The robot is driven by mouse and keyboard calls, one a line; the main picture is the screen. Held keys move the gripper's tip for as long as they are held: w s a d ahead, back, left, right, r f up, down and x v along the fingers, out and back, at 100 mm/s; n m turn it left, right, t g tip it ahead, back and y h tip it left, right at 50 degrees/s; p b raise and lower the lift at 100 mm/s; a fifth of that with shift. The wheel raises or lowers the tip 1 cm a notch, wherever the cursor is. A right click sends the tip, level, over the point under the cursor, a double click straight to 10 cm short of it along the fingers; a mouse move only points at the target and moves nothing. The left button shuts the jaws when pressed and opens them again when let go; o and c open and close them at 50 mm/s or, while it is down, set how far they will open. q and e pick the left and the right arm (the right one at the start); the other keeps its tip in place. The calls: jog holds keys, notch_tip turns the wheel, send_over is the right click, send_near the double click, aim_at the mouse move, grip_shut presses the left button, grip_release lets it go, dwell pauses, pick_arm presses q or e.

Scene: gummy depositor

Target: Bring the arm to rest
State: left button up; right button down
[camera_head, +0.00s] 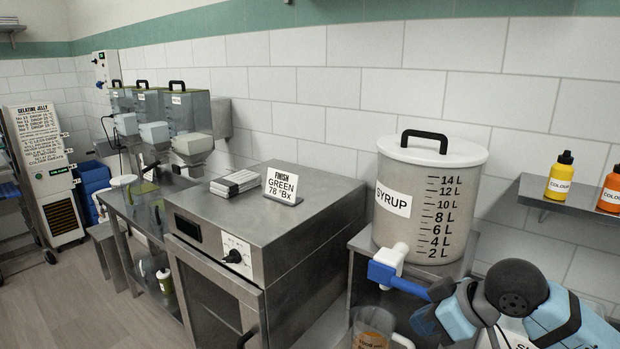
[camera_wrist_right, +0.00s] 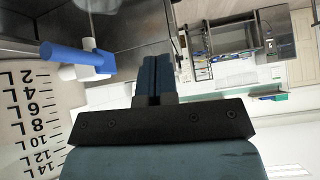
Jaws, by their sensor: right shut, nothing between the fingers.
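My right gripper (camera_wrist_right: 157,78) is shut and empty, its two dark fingers pressed together in the right wrist view. In the head view my right arm comes in from the lower right, with the gripper (camera_head: 441,290) close to the syrup tank's tap. The tap (camera_head: 392,260) is white with a bright blue lever (camera_head: 405,286). In the wrist view the blue lever (camera_wrist_right: 75,56) lies left of the fingers, apart from them. My left gripper is not in view.
The syrup tank (camera_head: 425,215) stands on a steel stand right of the steel cabinet (camera_head: 290,215). A clear jug (camera_head: 372,325) is below the tap. Colour bottles (camera_head: 560,177) stand on a wall shelf (camera_head: 570,208) at the right. Open floor (camera_head: 110,315) lies at the lower left.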

jog(key=s+a+f+m+t, duration=0.1)
jog(key=s+f+m+t, duration=0.15)
jog(key=f, duration=0.75)
jog(key=s+a+f+m+t, duration=0.1)
jog(key=s+f+m+t, duration=0.15)
jog(key=f, duration=0.85)
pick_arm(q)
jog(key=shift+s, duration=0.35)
pick_arm(e)
jog(key=s+d+f+m+h, duration=0.1)
jog(key=s+d+f+h, duration=0.2)
jog(key=s+f, duration=1)
jog(key=s, duration=0.3)
jog(key=shift+d+f+t, duration=0.2)
jog(key=shift+f+t, duration=0.15)
jog(key=shift+t, duration=0.05)
jog(key=shift+m, duration=0.3)
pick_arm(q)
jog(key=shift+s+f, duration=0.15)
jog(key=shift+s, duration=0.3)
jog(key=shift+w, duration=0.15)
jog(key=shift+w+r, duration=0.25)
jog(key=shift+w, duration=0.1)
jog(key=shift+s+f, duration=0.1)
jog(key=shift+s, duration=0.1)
